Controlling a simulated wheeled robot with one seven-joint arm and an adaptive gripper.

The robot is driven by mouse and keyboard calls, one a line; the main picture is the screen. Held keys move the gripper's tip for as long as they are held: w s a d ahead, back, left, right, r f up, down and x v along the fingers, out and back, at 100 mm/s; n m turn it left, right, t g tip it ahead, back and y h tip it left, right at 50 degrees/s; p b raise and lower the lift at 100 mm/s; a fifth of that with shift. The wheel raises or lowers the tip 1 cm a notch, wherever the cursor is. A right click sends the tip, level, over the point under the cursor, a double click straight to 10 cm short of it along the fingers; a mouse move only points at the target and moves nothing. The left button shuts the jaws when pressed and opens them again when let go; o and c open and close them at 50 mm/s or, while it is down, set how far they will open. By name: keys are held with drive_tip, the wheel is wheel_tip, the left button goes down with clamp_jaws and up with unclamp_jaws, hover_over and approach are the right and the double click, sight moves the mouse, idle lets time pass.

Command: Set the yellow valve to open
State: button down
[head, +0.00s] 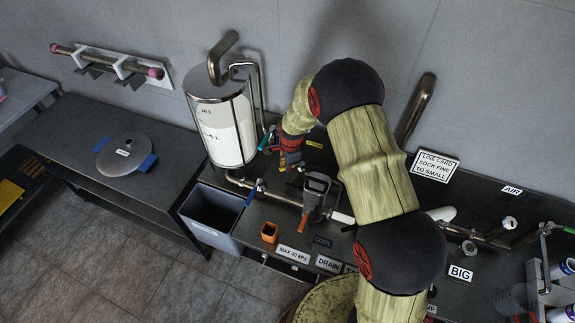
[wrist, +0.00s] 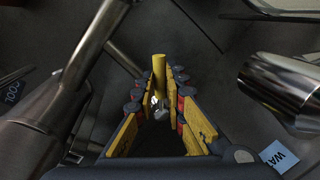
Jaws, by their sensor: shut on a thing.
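The yellow valve shows in the wrist view as an upright yellow handle (wrist: 159,68) above a small bright metal fitting (wrist: 156,101). My gripper (wrist: 160,82) has its two yellow, red and dark fingers closed around this handle, one on each side. In the head view my gripper (head: 291,155) points down beside the white tank, over the pipework at the back of the bench. The yellow handle is hidden or too small to make out there, so its angle to the pipe cannot be told.
A white tank (head: 222,130) stands left of my gripper, with a teal handle (head: 264,141) close by. A pipe with a blue handle (head: 253,193) and a dark pump-like unit (head: 316,192) lie in front. In the wrist view, thick metal pipes (wrist: 45,130) flank my gripper.

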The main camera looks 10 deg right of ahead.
drive_tip(key=c, duration=1.8)
unclamp_jaws()
drive_tip(key=shift+r, duration=0.1)
drive_tip(key=r, duration=0.4)
drive_tip(key=s+r, duration=0.1)
drive_tip(key=r, duration=0.2)
drive_tip(key=s+r, duration=0.1)
drive_tip(key=r, duration=0.3)
drive_tip(key=shift+s+d+r, duration=0.15)
drive_tip(key=shift+s+r, duration=0.05)
drive_tip(key=shift+r, duration=0.1)
drive_tip(key=shift+c, duration=0.6)
